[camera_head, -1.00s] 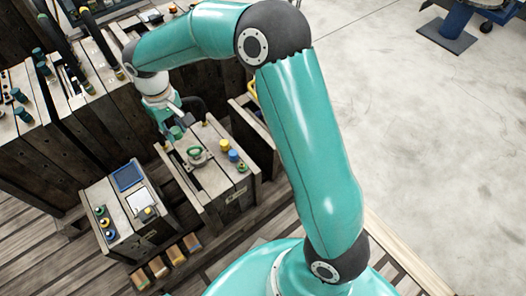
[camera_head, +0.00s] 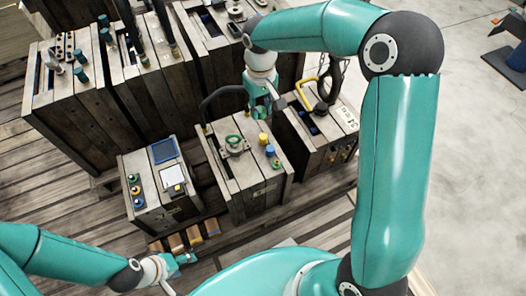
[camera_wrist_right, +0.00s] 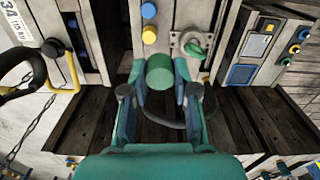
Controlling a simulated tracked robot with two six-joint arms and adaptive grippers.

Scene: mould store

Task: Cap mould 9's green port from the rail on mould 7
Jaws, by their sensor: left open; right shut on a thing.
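My right gripper (camera_head: 267,106) is shut on a green cap (camera_wrist_right: 160,72), which shows between its fingers in the right wrist view. It is above the far end of the middle mould (camera_head: 235,180). That mould carries a yellow cap (camera_head: 263,138), a blue cap (camera_head: 269,150) and a round metal fitting with a green handle (camera_head: 233,143). My left gripper (camera_head: 187,259) is open and empty at the lower left, near small wooden blocks. I cannot read which moulds are 7 and 9. I cannot make out an uncapped green port.
A mould with a blue screen (camera_head: 163,151) stands to the left, and one with a yellow handle (camera_head: 307,92) to the right. Taller moulds (camera_head: 75,110) stand behind. A black hose (camera_head: 222,92) arches beside my right gripper. Wooden blocks (camera_head: 193,236) lie in front.

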